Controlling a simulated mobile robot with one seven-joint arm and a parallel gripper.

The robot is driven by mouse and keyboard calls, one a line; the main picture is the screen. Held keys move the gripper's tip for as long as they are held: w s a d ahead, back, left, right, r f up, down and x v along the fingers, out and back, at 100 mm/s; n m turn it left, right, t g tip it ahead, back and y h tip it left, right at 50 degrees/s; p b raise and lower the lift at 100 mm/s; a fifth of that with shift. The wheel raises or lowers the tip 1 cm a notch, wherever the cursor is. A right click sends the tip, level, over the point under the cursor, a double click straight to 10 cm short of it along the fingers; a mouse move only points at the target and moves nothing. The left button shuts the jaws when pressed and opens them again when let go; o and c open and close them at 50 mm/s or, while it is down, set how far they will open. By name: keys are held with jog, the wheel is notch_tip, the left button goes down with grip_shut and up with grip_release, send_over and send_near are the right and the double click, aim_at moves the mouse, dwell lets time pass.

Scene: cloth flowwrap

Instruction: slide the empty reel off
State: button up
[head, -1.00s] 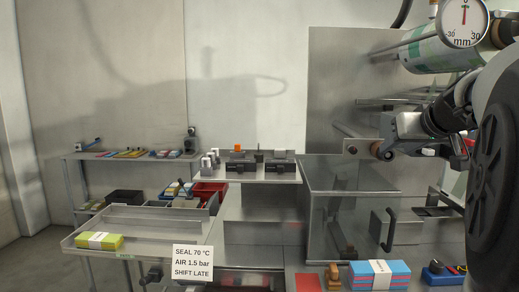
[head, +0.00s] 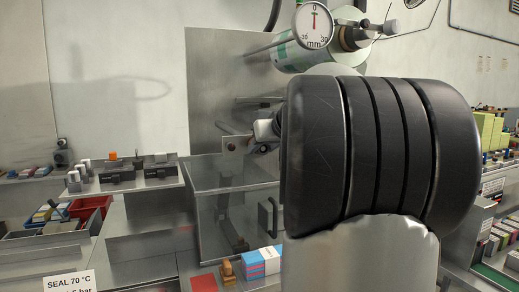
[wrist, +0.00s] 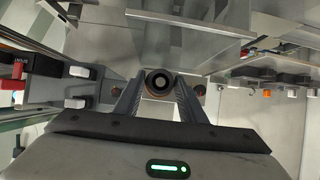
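In the wrist view a round dark hub with a pale centre and a brownish rim, probably the empty reel (wrist: 158,82), is seen end-on. My gripper (wrist: 159,88) has its two grey fingers spread, one either side of it. I cannot tell whether they touch it or stop short. In the head view my arm's dark wrist housing hides most of the gripper. A small brown round end (head: 230,145) shows just left of the grey part of the gripper.
A pale green film roll (head: 290,56) and dial gauge (head: 314,25) are above. A clear-sided guard box (head: 235,195) with a black handle is below. A shelf with black blocks (head: 116,175) stands left. Blue-and-pink packs (head: 262,263) lie at the front.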

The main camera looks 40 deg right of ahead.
jog(key=shift+c, duration=1.3)
jog(key=shift+s, duration=0.1)
jog(key=s+b, duration=0.2)
jog(key=s, duration=0.1)
jog(key=s+a+b, duration=0.1)
jog(key=s+b, duration=0.1)
jog(key=s, duration=0.1)
jog(key=s+a+b, duration=0.1)
jog(key=s+b, duration=0.1)
jog(key=s, duration=0.1)
jog(key=shift+s+a+b, duration=0.15)
jog(key=shift+b, duration=0.25)
jog(key=shift+s, duration=0.1)
